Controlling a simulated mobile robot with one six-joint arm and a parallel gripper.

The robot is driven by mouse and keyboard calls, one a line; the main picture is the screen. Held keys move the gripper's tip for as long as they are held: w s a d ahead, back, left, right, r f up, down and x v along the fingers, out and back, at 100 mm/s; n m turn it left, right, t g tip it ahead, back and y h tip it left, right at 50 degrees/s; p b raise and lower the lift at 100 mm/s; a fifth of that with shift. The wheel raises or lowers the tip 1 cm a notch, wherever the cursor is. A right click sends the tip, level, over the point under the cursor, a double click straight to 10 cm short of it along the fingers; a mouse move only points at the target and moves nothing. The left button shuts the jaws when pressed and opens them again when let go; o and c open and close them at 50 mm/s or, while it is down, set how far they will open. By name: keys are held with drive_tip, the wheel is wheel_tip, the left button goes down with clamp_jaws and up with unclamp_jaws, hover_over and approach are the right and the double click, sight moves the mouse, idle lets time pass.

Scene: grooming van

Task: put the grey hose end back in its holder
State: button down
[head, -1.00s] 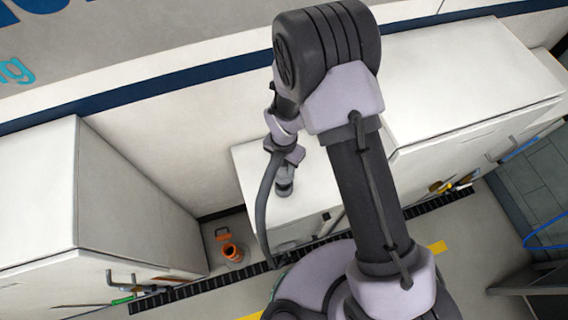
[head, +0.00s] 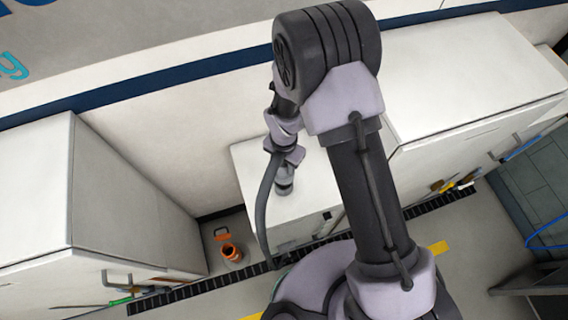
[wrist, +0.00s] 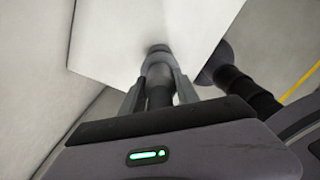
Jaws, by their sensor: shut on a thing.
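My gripper (head: 285,166) points down over a low white box in the head view. In the wrist view my gripper (wrist: 160,82) has a finger on each side of the grey hose end (wrist: 158,70) and is shut on it. The grey hose (head: 263,205) bends out from beside the gripper and hangs down to the left of it. Below the fingers, a short grey cylinder (head: 284,186) stands out over the box top. A dark round piece (wrist: 160,48) shows at the hose end's far tip, against the white face. I cannot tell whether this is the holder, or whether the hose end sits in it.
The low white box (head: 250,165) stands between a tall white cabinet (head: 130,200) at left and a long white cabinet (head: 470,80) at right. An orange cup-like thing (head: 231,252) is on the floor. A black slotted strip (head: 190,290) runs along the cabinet fronts.

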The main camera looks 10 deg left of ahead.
drive_tip(key=shift+f, duration=0.1)
idle(0.3)
drive_tip(key=shift+f+b, duration=1.2)
drive_tip(key=shift+f, duration=0.2)
drive_tip(key=shift+f+b, duration=0.55)
drive_tip(key=shift+f, duration=0.05)
drive_tip(key=c, duration=0.8)
unclamp_jaws()
